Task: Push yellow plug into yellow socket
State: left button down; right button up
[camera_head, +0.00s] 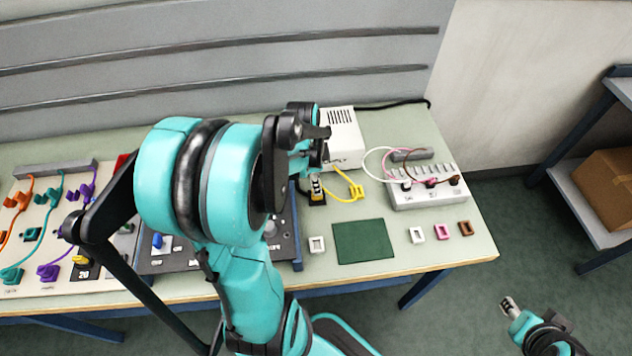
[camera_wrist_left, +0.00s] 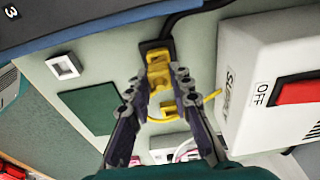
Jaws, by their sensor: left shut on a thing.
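My left gripper (camera_head: 316,176) points down over the bench and is shut on the yellow plug, which shows between its fingers in the left wrist view (camera_wrist_left: 160,88). The yellow socket (camera_wrist_left: 157,58) on its black base lies just beyond the fingertips; the base also shows in the head view (camera_head: 318,199). The plug is in line with the socket and very close to it. I cannot tell whether they touch or how deep the plug sits. A yellow cable (camera_head: 341,200) curves away to the right. My right gripper (camera_head: 509,304) hangs apart at the lower right, its jaws unclear.
A white supply box (camera_head: 343,138) with a red switch (camera_wrist_left: 297,92) stands behind the socket. A dark control panel (camera_head: 285,222) is to the left. A green plate (camera_head: 362,241) and a white socket (camera_head: 317,245) lie in front. A grey connector block (camera_head: 428,190) stands right.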

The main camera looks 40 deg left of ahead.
pick_arm(q)
jog(key=shift+f, duration=0.25)
jog(key=shift+f+b, duration=0.75)
jog(key=shift+b, duration=0.05)
jog(key=c, duration=1.3)
grip_release()
jog(key=shift+o, duration=0.4)
jog(key=o, duration=0.4)
jog(key=shift+r, duration=0.1)
notch_tip(320, 180, up, 9)
jog(key=p, duration=0.7)
jog(key=shift+f, duration=0.25)
